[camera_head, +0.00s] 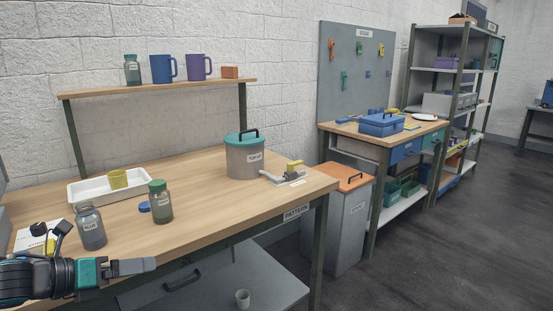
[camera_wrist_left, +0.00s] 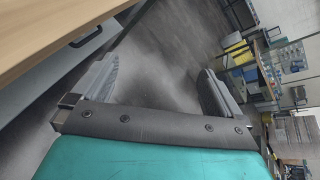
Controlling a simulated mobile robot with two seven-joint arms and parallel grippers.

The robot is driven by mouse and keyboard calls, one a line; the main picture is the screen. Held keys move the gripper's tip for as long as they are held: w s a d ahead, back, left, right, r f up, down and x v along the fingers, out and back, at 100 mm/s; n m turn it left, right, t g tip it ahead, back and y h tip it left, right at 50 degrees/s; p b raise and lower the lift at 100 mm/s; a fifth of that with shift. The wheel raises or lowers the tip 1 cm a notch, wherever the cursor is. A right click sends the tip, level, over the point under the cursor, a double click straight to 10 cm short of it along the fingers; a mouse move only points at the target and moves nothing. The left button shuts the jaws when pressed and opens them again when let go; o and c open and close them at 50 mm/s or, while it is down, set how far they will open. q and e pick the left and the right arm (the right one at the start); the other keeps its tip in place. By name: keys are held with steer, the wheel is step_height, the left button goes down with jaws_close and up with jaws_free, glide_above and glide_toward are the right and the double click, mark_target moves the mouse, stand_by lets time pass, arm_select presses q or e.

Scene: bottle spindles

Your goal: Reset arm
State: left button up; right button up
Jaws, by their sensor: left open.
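My left gripper (camera_head: 138,267) comes in at the lower left of the head view, in front of the workbench's front edge. In the left wrist view my left gripper (camera_wrist_left: 158,85) has its two grey fingers wide apart, with only floor showing between them. It is open and empty. My right gripper is not in view. Near the left gripper a grey bottle (camera_head: 91,228) stands upright on the workbench (camera_head: 225,212), partly in front of a white sheet. A green-capped bottle (camera_head: 160,203) stands upright to its right, with a blue cap (camera_head: 145,207) lying beside it.
A white tray (camera_head: 80,197) holds a yellow cup (camera_head: 117,179). A grey canister with a teal lid (camera_head: 244,157) stands at the bench's right. A grey bin (camera_head: 337,220) stands right of the bench; open floor (camera_head: 440,255) lies beyond.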

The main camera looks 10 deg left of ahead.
arm_select(q)
steer(key=s+d+f+n, duration=0.3)
steer(key=d+f+n, duration=0.35)
steer(key=d, duration=0.25)
steer(key=s+d+f+n, duration=0.2)
steer(key=d+f+n, duration=0.4)
steer(key=d+n, duration=0.2)
steer(key=s+d+f+n+y, duration=0.2)
steer(key=s+f+n, duration=0.2)
steer(key=n, duration=0.4)
steer(key=s+d+f+n+y+p, duration=0.1)
steer(key=s+f+n, duration=0.3)
steer(key=n, duration=0.5)
steer(key=shift+s+d+g+y, duration=0.3)
steer(key=shift+s+d+y, duration=0.2)
steer(key=shift+d, duration=0.35)
steer(key=shift+s+f+n, duration=0.2)
steer(key=shift+s+n, duration=0.05)
steer(key=shift+n, duration=0.1)
steer(key=shift+c, duration=0.4)
